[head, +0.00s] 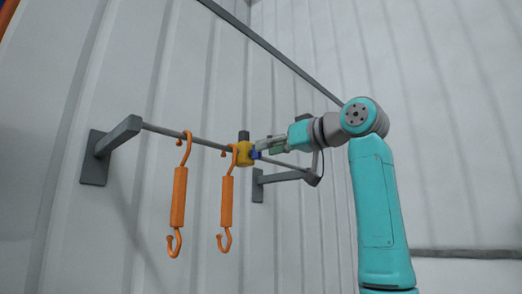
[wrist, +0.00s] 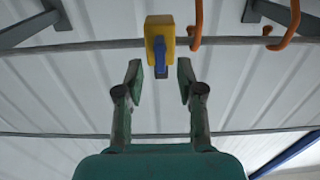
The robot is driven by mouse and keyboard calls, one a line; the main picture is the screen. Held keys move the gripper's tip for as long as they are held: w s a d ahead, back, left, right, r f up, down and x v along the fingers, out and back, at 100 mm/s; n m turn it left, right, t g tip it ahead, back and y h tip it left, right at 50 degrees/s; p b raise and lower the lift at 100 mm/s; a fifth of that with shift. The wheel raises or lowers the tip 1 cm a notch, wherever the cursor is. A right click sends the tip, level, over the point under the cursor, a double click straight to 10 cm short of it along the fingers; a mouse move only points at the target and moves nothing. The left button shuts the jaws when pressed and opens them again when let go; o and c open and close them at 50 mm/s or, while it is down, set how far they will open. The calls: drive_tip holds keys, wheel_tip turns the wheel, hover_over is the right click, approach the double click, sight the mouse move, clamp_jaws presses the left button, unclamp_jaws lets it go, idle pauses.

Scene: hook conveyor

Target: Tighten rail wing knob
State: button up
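A yellow block (head: 243,153) sits on the grey rail (head: 210,143), with a dark top part. A small blue wing knob (head: 255,154) sticks out of its side toward my gripper. In the wrist view the blue knob (wrist: 160,56) hangs from the front of the yellow block (wrist: 158,30), upright in the picture. My gripper (head: 264,148) is close to the knob in the head view. In the wrist view my gripper (wrist: 161,80) is open, its two green fingertips on either side below the knob. The knob's lower end reaches between the tips, with a gap on both sides.
Two orange hooks hang on the rail: one left (head: 178,196), one right beside the yellow block (head: 226,200). Grey wall brackets (head: 108,150) hold the rail at both ends. A ribbed pale wall (head: 60,240) stands behind. A second thin bar (head: 285,57) runs higher up.

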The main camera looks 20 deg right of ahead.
sight(256, 155)
drive_tip(key=shift+x, duration=1.7)
clamp_jaws()
